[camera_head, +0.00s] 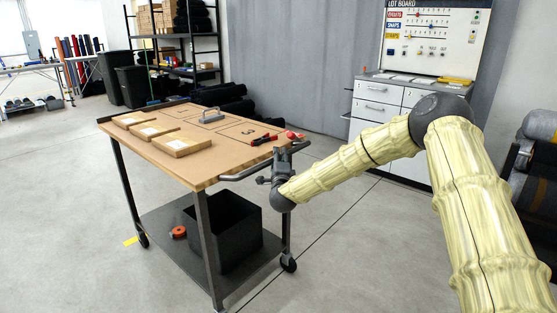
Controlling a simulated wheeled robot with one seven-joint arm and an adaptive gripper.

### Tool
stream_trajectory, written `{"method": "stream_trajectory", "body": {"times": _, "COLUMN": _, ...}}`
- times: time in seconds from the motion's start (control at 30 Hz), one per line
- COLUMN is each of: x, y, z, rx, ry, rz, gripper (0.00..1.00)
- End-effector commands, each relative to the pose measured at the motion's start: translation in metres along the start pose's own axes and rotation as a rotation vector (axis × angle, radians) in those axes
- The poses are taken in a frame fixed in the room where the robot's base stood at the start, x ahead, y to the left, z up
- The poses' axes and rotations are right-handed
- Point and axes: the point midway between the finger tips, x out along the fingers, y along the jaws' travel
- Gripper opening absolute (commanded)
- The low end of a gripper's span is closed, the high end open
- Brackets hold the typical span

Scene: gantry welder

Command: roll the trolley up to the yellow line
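The trolley (206,176) stands on the grey floor in the middle of the head view, with a brown wooden top and a dark metal frame on castors. Its push handle (236,177) runs along the right end of the top. My gripper (282,155) is at the handle, its fingers overlapping the bar. It is too small and dark to tell whether they are shut on it. A short piece of yellow line (131,241) shows on the floor beside the trolley's left castor; the trolley may hide more of it.
On the top lie flat boxes (178,144), a grey handled tool (212,116) and red-handled pliers (263,139). The lower shelf holds a black bin (232,222) and an orange tape roll (179,232). Drawer cabinets (377,95) stand behind right. Floor is clear at front left.

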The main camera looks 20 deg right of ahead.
Motion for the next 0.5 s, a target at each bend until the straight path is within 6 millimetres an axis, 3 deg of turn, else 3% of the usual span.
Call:
{"method": "stream_trajectory", "body": {"times": 0.27, "x": -0.002, "y": 0.000, "z": 0.001, "rx": 0.000, "ry": -0.001, "rz": 0.000, "gripper": 0.41}}
{"method": "stream_trajectory", "body": {"times": 0.5, "x": -0.027, "y": 0.001, "z": 0.000, "rx": 0.001, "ry": -0.002, "rz": 0.002, "gripper": 0.41}}
